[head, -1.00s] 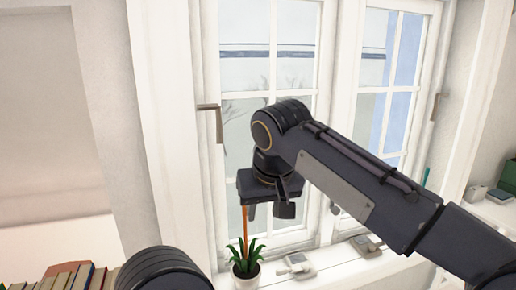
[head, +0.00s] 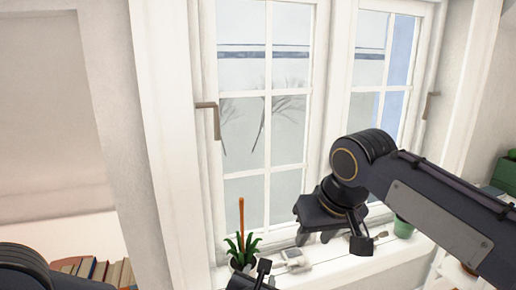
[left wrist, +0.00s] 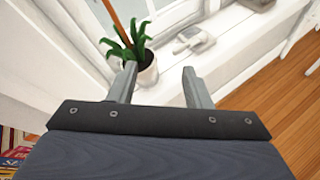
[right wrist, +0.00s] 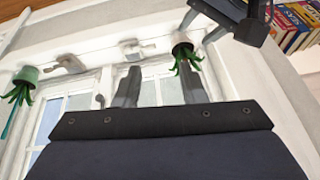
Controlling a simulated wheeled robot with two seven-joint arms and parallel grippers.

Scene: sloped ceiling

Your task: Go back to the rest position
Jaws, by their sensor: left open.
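My right gripper (head: 328,237) hangs over the window sill, to the right of a potted plant, under its dark arm. In the right wrist view its two fingers (right wrist: 158,88) stand apart with nothing between them. My left gripper (head: 262,274) shows only in part at the bottom of the head view. In the left wrist view its fingers (left wrist: 160,85) are apart and empty, with the white plant pot (left wrist: 148,72) beyond the left finger.
The plant (head: 243,250) with an upright orange-brown stick (head: 241,216) stands on the sill (head: 345,268). Small grey objects (head: 294,257) and a green pot (head: 403,228) stand farther right. Books (head: 97,270) are at lower left. The window (head: 265,120) rises behind.

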